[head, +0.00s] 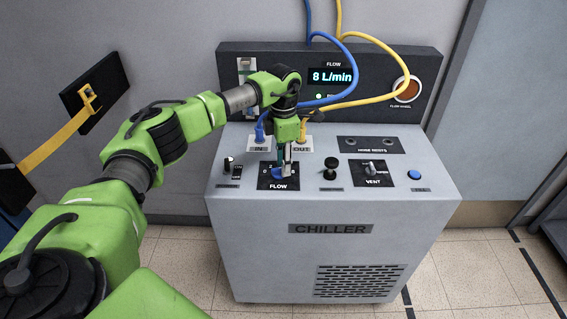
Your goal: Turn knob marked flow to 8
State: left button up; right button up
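The flow knob (279,173) is blue and sits on a black plate marked FLOW (278,186) on top of the grey chiller (330,230). My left gripper (286,168) points down at the knob, with its fingers on or right beside it. The fingers and wrist hide part of the knob and its scale, so its pointer cannot be read. The display (332,77) behind reads 8 L/min. My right gripper is not in view.
A blue hose (352,75) and a yellow hose (372,98) run down to the IN and OUT ports close behind my wrist. A black knob (330,167), a vent switch (372,170) and a blue button (414,175) stand to the right.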

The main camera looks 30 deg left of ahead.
pick_arm(q)
notch_tip(320, 180, up, 12)
dwell(0.7)
dwell(0.4)
